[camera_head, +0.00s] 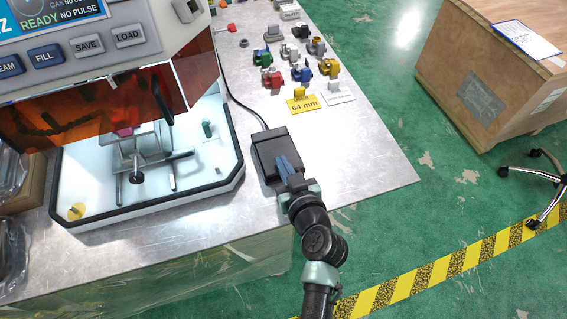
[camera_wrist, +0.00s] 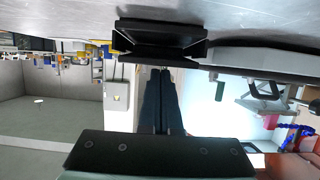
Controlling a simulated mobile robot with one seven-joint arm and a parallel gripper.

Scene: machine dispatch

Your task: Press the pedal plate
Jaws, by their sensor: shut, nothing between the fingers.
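The pedal (camera_head: 268,146) is a black box with a cable, lying on the grey bench to the right of the machine. My gripper (camera_head: 283,160) has dark blue fingers that overlap the pedal's near half in the head view. In the wrist view, which is upside down, the pedal (camera_wrist: 160,36) is at the top, and my gripper (camera_wrist: 160,72) points at it with the fingers shut together and empty. I cannot tell whether the fingertips touch the plate. My fingers hide part of the pedal in the head view.
The machine's white, black-edged base (camera_head: 215,187) stands close on the left. Coloured parts (camera_head: 270,78) and a yellow "64 mm" card (camera_head: 302,104) sit at the back of the bench. The bench (camera_head: 370,165) is bare to the right of the pedal.

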